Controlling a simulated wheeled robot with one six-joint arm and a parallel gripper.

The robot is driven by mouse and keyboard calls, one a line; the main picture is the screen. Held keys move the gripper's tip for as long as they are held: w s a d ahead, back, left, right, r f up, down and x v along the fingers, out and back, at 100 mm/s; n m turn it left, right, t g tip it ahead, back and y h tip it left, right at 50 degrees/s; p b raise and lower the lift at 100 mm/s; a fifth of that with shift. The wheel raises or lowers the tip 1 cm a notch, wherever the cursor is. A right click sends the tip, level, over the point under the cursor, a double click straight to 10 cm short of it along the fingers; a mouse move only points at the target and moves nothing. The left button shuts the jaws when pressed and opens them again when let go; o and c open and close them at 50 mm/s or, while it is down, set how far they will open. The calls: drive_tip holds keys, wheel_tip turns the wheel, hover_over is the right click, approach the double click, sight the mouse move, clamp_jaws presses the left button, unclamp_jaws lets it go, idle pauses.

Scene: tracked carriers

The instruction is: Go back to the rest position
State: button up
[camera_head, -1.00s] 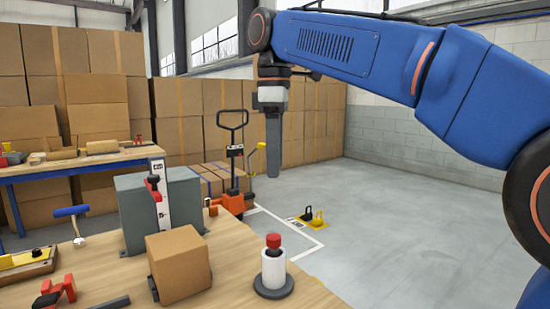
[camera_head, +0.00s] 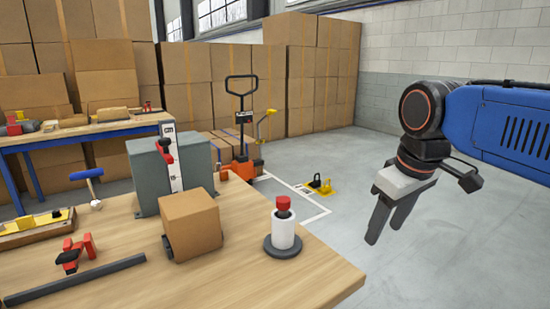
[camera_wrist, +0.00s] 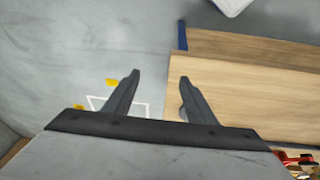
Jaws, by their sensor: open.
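My gripper (camera_head: 390,222) hangs at the right in the head view, over the grey floor just past the right edge of the wooden workbench (camera_head: 315,282). Its two dark fingers point down and are apart, with nothing between them. In the wrist view the open fingers (camera_wrist: 158,92) show above the floor and the edge of the bench top (camera_wrist: 235,95). My blue arm comes in from the right edge of the head view.
An orange pallet truck (camera_head: 240,160) stands behind. The floor at right is clear.

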drive_tip(key=s+d+f+m+t, duration=0.1)
drive_tip(key=s+d+f+m, duration=0.2)
drive_tip(key=s+f, duration=0.2)
drive_tip(key=s+d+f+m, duration=0.3)
drive_tip(key=s+f, duration=0.1)
drive_tip(key=f, duration=0.7)
drive_tip(key=shift+s+d+t+h, duration=0.25)
drive_tip(key=shift+s+t+h, duration=0.05)
drive_tip(key=shift+s+t, duration=0.1)
drive_tip(key=shift+w+r, duration=0.1)
drive_tip(key=shift+c, duration=0.9)
wheel_tip(320, 180, up, 28)
drive_tip(key=m+g, duration=0.5)
drive_tip(key=m, duration=0.6)
hover_over(283, 199)
drive_tip(key=shift+f, duration=5.1)
